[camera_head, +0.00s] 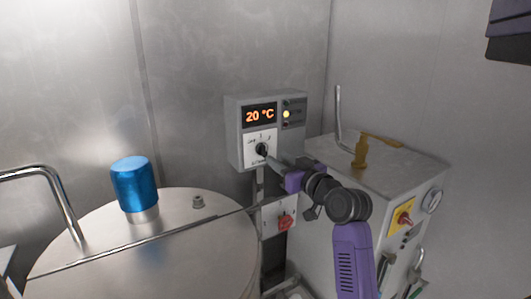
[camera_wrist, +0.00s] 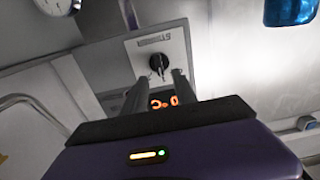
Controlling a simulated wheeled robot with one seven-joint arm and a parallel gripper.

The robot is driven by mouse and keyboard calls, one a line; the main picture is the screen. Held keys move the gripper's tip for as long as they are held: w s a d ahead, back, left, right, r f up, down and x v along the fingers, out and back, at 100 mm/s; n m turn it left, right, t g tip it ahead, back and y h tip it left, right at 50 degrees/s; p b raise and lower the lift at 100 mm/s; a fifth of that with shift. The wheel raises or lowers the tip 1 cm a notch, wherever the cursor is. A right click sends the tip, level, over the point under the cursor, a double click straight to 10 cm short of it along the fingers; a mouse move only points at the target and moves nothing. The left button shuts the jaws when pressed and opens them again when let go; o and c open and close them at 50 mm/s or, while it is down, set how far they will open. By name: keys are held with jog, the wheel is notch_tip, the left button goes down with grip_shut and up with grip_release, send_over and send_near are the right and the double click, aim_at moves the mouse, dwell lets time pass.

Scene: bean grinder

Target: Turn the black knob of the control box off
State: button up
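The control box (camera_head: 233,133) is a grey box on the back wall with an orange "20 °C" display (camera_head: 260,115). Its black knob (camera_head: 262,149) sits on a white dial plate below the display. The knob also shows in the wrist view (camera_wrist: 158,62), where the picture looks upside down. My gripper (camera_head: 272,158) reaches the knob from the lower right. In the wrist view my gripper (camera_wrist: 161,77) has its two grey fingers apart, with the knob seen between their tips. I cannot tell whether the fingers touch it. A yellow lamp (camera_head: 286,114) on the box is lit.
A steel tank lid (camera_head: 160,250) with a blue cylinder (camera_head: 134,184) lies left. A box with a red switch (camera_head: 284,221) is below the control box. A steel cabinet (camera_head: 385,175) with a yellow-backed red switch (camera_head: 404,218) and gauge (camera_head: 432,200) stands right, close to my arm.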

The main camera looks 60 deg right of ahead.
aim_at(267, 151)
jog(key=shift+p+x, duration=0.7)
jog(key=shift+x, duration=2.4)
jog(key=shift+d, duration=0.1)
grip_shut()
